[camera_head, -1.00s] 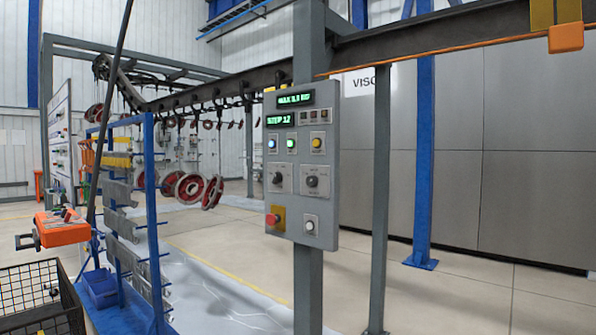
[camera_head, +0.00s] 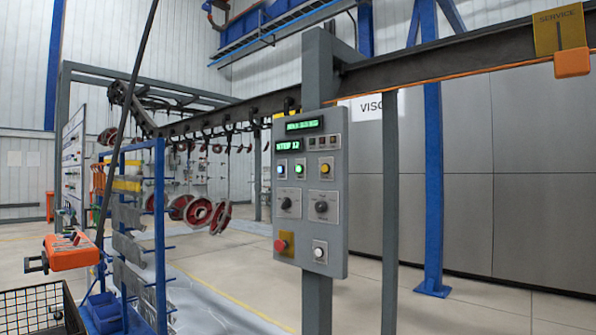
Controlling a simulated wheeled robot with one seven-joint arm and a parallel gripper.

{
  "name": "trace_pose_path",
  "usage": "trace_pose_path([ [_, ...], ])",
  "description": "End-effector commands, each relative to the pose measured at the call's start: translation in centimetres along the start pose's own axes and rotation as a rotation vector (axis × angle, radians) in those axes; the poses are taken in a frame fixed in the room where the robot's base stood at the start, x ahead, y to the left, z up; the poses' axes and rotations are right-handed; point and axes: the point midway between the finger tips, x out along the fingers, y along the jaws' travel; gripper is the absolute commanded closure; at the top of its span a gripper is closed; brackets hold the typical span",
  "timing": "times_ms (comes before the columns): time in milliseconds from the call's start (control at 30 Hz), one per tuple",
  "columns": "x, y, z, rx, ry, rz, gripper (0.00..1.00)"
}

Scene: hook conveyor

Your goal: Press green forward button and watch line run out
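A grey control panel (camera_head: 334,218) is fixed to a grey post in the middle of the head view. Its green lit button (camera_head: 299,168) sits between a blue-white lit button (camera_head: 281,169) and a yellow button (camera_head: 326,167). Two green displays are above; the lower one (camera_head: 301,144) seems to read "STEP 12". A red stop button on a yellow plate (camera_head: 284,245) is at the lower left of the panel. The overhead conveyor line (camera_head: 220,122) carries hooks and several red wheel-like parts (camera_head: 198,212). My gripper is not in view.
A blue rack (camera_head: 158,225) with grey metal parts stands left of the panel. An orange box-shaped device (camera_head: 72,252) and a black wire basket (camera_head: 42,308) are at the far left. Grey and blue posts stand right of the panel. Floor at right is clear.

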Motion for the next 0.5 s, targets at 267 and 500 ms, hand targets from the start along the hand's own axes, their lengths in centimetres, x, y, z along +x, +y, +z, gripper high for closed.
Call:
trace_pose_path([
  [267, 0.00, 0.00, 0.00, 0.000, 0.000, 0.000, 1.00],
  [500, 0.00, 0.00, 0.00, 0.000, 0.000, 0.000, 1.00],
])
